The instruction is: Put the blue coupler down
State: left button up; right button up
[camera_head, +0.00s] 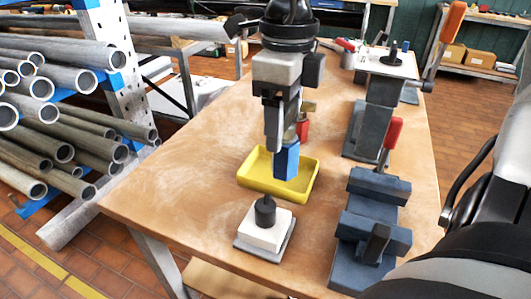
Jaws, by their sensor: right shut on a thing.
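The blue coupler (287,160) is a small upright blue block near the middle of the head view. My right gripper (286,139) points down from the top and is shut on its upper part. The coupler's lower end overlaps the inside of the yellow tray (272,190) in the picture. I cannot tell whether it touches the tray floor. The gripper fingers hide part of the coupler's top and part of the tray's back rim. My left gripper is not in view.
The tray stands on a wooden table (170,180). In front is a white block with a black knob (264,222). A blue-grey vise (370,235) and a grey fixture (375,120) stand to the right. A red object (303,128) is behind the gripper. The table's left side is clear.

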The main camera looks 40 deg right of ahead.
jog(key=w+d+f+p, duration=0.2)
jog(key=w+d+f, duration=0.5)
jog(key=f, duration=0.4)
jog(key=shift+w+d+f, duration=0.15)
jog(key=shift+w+f, duration=0.2)
jog(key=shift+w, duration=0.55)
jog(key=shift+f, duration=0.2)
jog(key=o, duration=1.7)
jog(key=shift+c, duration=0.2)
notch_tip(320, 180, up, 12)
jog(key=shift+r, duration=0.2)
